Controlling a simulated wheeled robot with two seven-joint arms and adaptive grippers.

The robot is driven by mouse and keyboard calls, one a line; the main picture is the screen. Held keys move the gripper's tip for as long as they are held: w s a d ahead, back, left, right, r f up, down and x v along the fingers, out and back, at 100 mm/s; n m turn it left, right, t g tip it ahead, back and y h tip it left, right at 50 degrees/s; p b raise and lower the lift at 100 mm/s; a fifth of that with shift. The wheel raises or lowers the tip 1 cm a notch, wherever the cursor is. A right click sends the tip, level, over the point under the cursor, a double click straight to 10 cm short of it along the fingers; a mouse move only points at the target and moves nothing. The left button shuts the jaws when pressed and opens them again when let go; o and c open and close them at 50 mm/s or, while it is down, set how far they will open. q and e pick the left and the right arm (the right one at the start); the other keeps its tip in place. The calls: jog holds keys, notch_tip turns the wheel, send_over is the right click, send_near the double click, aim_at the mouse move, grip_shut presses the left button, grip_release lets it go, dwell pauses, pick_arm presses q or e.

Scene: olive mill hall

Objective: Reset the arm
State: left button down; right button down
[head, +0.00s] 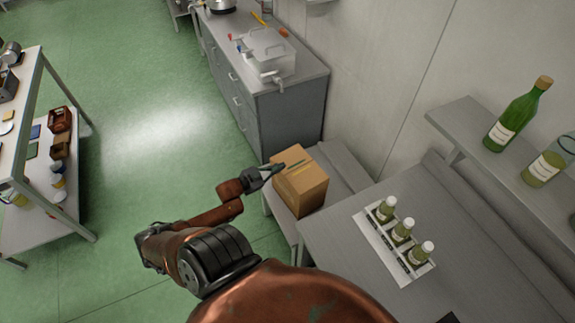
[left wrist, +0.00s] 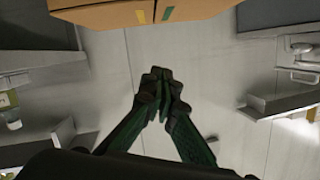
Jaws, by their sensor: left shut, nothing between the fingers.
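My left arm comes up from the bottom of the head view and bends to the left. Its left gripper (head: 278,168) is shut and empty, with its fingertips in front of the cardboard box (head: 301,187) as seen from the head. Whether they touch the box I cannot tell in that view. In the left wrist view the left gripper (left wrist: 158,90) has its fingers together, with nothing between them. The box (left wrist: 145,15) shows at the top of that view, apart from the fingertips. My right gripper is not in view.
A white rack (head: 410,267) with three small bottles stands on the grey table (head: 335,225). Larger green bottles stand on a wall shelf (head: 470,125) at the right. A grey cabinet (head: 235,90) stands behind the box. A shelf unit (head: 40,235) is at the left. Green floor (head: 140,140) between is clear.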

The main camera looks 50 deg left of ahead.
pick_arm(q)
jog(key=s+d+f+n+g+y+b, duration=0.15)
jog(key=s+f, duration=0.35)
jog(key=f, duration=0.6)
jog(key=s+d+f+g+b, duration=0.1)
jog(key=s+d+f+g, duration=0.3)
jog(key=f, duration=0.7)
jog(key=s+d+f+n+g+b, duration=0.1)
jog(key=s+f+g, duration=0.1)
jog(key=s+f, duration=0.7)
jog(key=s+d+f+g+h+b, duration=0.1)
jog(key=s+d+f+g+b, duration=0.1)
jog(key=s+d+f, duration=0.7)
jog(key=s+d+f+g+h+b, duration=0.1)
jog(key=s+d+f+g, duration=0.4)
jog(key=s+d+f, duration=0.5)
jog(key=d+f+b, duration=0.1)
jog(key=d+f, duration=0.4)
jog(key=shift+d, duration=0.35)
jog(key=shift+s+f, duration=0.1)
jog(key=shift+s, duration=0.1)
